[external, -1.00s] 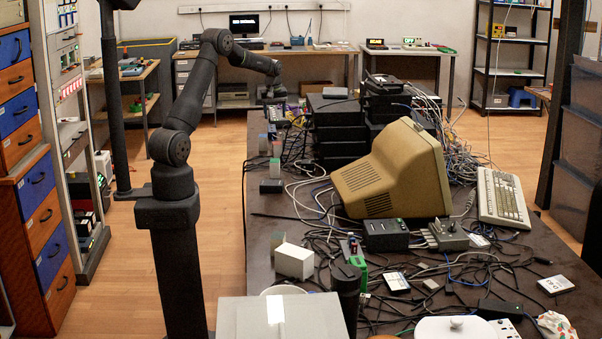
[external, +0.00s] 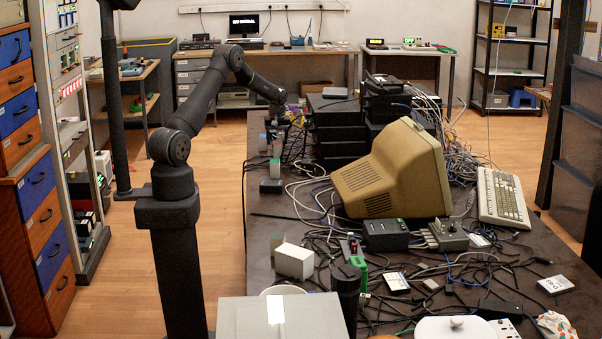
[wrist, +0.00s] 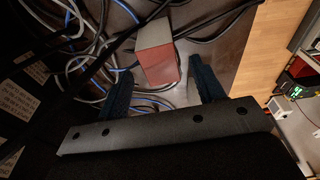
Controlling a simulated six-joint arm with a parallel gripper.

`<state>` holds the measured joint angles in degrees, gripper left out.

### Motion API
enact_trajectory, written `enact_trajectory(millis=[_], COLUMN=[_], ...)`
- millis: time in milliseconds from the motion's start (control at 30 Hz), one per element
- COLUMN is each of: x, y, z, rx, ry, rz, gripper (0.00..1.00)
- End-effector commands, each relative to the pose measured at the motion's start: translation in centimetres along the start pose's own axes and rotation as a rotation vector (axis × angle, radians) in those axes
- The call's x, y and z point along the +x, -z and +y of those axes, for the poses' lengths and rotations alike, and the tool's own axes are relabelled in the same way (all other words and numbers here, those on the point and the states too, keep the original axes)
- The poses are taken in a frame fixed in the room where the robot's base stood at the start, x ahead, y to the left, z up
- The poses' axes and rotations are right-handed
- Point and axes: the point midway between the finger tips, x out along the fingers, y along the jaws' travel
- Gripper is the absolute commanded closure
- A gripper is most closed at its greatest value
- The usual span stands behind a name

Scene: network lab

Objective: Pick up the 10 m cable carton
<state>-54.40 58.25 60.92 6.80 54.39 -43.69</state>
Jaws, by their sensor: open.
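In the wrist view a small box (wrist: 158,64) with a reddish face and a grey top lies among cables. It may be the 10 m cable carton, but no label on it is readable. My gripper (wrist: 164,72) is open, with one dark finger to each side of the box and a gap on both sides. In the external view my gripper (external: 277,112) is low over the far left part of the table. Its fingers and the box between them are too small to make out there.
Small boxes (external: 275,168) stand along the table's left edge, nearer the camera. A stack of black devices (external: 340,133) is close on the right. Cables (wrist: 85,45) lie loose around the box. The table edge and floor (wrist: 265,50) are at the wrist view's right.

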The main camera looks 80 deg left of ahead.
Motion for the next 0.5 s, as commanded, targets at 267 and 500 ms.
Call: enact_trajectory(millis=[267, 500], x=[3.9, 4.9], y=[-0.5, -0.5], z=[-0.2, -0.1], rx=[0.0, 0.0], ry=[0.002, 0.0], rz=[-0.003, 0.0], gripper=[0.38, 0.38])
